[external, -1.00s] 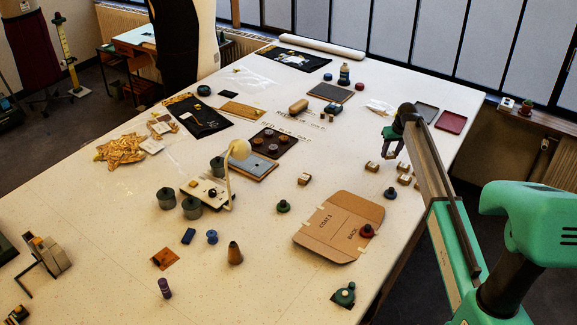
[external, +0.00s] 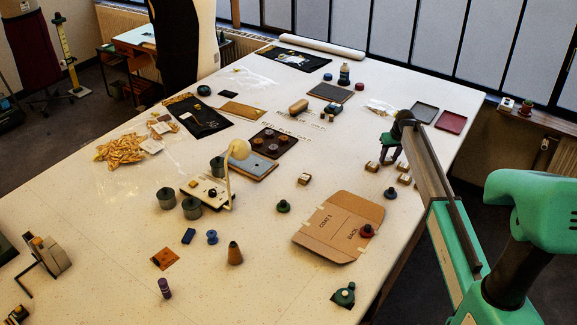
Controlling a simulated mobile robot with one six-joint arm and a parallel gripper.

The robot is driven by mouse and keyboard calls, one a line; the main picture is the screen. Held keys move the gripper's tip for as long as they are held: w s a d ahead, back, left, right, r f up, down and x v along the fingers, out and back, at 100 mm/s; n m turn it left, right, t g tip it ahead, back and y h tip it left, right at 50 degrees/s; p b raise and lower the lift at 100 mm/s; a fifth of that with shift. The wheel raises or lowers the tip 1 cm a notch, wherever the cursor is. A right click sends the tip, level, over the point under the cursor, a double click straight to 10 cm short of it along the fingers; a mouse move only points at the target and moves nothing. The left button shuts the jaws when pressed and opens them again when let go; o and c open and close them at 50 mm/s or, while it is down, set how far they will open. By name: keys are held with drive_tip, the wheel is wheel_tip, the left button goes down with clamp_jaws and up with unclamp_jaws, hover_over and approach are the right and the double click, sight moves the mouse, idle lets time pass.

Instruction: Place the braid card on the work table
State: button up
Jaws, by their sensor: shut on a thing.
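My gripper (external: 389,157) is at the right part of the work table (external: 110,235), low over the tabletop, among small cream-and-brown blocks. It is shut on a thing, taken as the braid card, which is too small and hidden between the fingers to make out. One block (external: 372,166) lies just left of the fingers and others (external: 404,180) lie just right of them. I cannot tell whether the held thing touches the table.
A flat cardboard piece (external: 325,240) with a dark red knob lies in front of my gripper. A blue knob (external: 390,193) and a green one (external: 283,206) stand nearby. Trays (external: 451,122) lie behind my arm.

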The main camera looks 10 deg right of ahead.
drive_tip(key=shift+f, duration=0.2)
drive_tip(key=o, duration=1.1)
drive_tip(key=shift+r, duration=0.15)
drive_tip(key=b+v, duration=0.3)
drive_tip(key=v, duration=0.9)
